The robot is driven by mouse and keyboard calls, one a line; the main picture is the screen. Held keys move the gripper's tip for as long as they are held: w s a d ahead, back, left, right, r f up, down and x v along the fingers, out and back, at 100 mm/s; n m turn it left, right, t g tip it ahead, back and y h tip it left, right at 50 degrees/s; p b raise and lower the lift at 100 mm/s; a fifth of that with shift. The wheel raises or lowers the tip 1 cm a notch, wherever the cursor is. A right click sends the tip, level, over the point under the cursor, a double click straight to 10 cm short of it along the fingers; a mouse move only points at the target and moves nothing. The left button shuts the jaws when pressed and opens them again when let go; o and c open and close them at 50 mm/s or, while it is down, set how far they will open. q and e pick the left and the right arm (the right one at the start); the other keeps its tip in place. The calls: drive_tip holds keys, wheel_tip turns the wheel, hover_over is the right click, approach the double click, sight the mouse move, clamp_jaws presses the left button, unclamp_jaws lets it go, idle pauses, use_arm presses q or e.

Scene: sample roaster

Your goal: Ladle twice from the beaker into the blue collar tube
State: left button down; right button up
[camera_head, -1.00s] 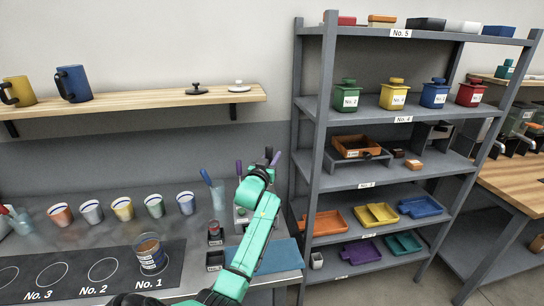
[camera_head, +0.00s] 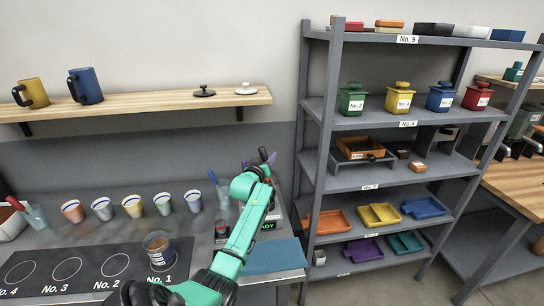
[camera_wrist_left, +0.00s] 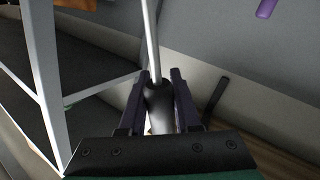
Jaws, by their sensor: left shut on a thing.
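My left gripper (camera_head: 263,160) is at the end of the teal arm, near the back of the bench, small and partly hidden by its own wrist in the head view. In the left wrist view its jaws (camera_wrist_left: 160,100) are shut on a black handle (camera_wrist_left: 159,103) with a thin metal rod (camera_wrist_left: 150,40), which looks like the ladle; the rod's far end is out of view. A clear glass vessel with brown contents, probably the beaker (camera_head: 158,247), stands on spot No. 1 of the dark mat. I cannot make out the blue collar tube. My right gripper is not in view.
Several coloured cups (camera_head: 133,206) stand in a row behind the mat (camera_head: 90,268). A jar with a blue-handled tool (camera_head: 213,178) stands left of my arm. A blue pad (camera_head: 272,257) lies to its right. A grey shelf rack (camera_head: 322,140) stands further right.

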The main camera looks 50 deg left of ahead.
use_arm(q)
drive_tip(key=shift+s+a+f+n, duration=0.15)
drive_tip(key=shift+a+f+n, duration=0.05)
drive_tip(key=shift+a+n, duration=0.75)
drive_tip(key=s+a+f+n+g+h+b, duration=0.1)
drive_tip(key=a+f+n+h+b, duration=0.4)
drive_tip(key=f+n+b, duration=0.5)
drive_tip(key=shift+a+f+b, duration=0.5)
drive_tip(key=shift+a+b, duration=0.7)
drive_tip(key=shift+b, duration=1.5)
